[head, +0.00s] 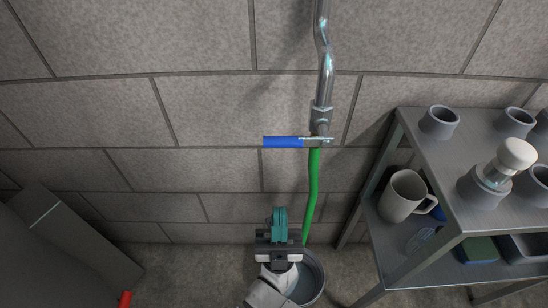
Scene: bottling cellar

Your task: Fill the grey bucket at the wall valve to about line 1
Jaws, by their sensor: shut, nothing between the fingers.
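The wall valve (320,130) sits on a metal pipe (325,75) that comes down the block wall. Its blue lever (283,142) points left, crosswise to the pipe. A green hose (312,190) hangs from the valve down to the grey bucket (319,278) on the floor. My gripper (279,212), with teal fingers, is below the lever and apart from it. It is shut and empty. My gripper and wrist hide the bucket's left part. I cannot make out the bucket's lines or its water level, nor exactly where the hose ends.
A metal shelf rack (405,150) stands close on the right, with grey cups (439,122), a white-capped jar (515,153) and a beige mug (404,196). A dark grey panel-like object (70,250) is at lower left, with a red piece (125,299) beside it. The wall left of the lever is clear.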

